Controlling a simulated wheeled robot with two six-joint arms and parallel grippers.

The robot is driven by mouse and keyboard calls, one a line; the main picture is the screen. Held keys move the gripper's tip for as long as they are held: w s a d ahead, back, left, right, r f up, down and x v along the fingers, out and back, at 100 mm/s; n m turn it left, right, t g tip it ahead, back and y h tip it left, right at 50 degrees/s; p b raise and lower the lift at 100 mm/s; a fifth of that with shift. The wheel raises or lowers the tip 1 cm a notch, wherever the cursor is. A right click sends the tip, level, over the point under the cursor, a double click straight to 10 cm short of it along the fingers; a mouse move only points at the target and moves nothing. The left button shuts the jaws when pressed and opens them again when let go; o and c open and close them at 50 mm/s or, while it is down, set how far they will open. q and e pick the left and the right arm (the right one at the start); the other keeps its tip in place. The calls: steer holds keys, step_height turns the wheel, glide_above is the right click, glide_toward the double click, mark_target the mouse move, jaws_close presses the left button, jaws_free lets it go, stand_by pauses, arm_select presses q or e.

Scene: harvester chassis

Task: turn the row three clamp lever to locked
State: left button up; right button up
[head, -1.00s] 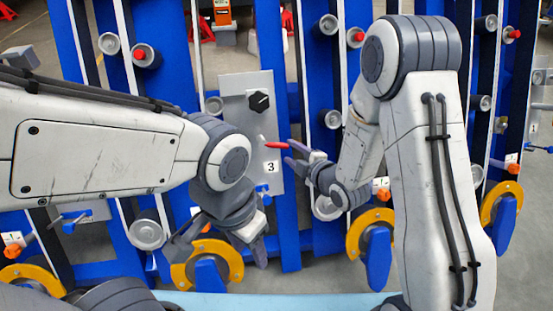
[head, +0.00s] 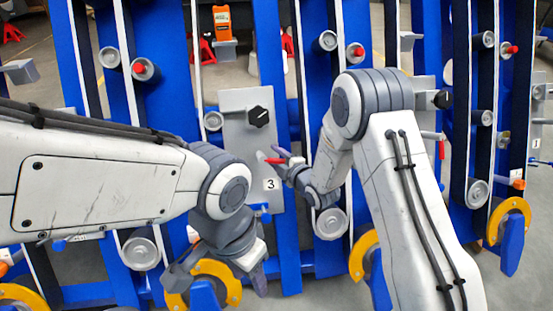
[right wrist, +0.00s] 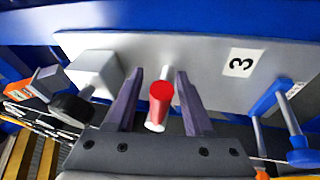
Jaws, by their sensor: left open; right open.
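The row three clamp lever has a red grip (head: 274,161) on a pale shaft and sticks out rightward from the grey plate (head: 235,150) labelled 3. In the right wrist view, the red grip (right wrist: 160,100) points toward the camera. My right gripper (head: 280,160) is open at the lever. Its two purple fingers (right wrist: 158,90) stand on either side of the grip, with a visible gap on both sides. My left gripper (head: 222,282) is open and empty, low in the head view, below and left of the plate. Its fingertips overlap the yellow ring in the picture.
A black knob (head: 258,116) sits above the lever and a blue handle (right wrist: 285,98) below it. Blue uprights stand on both sides of the plate. Yellow rings (head: 225,275) with blue brackets lie low in front. Another plate with a black knob (head: 443,99) is at right.

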jaws_close()
steer(key=shift+d, duration=0.1)
stand_by(1.3)
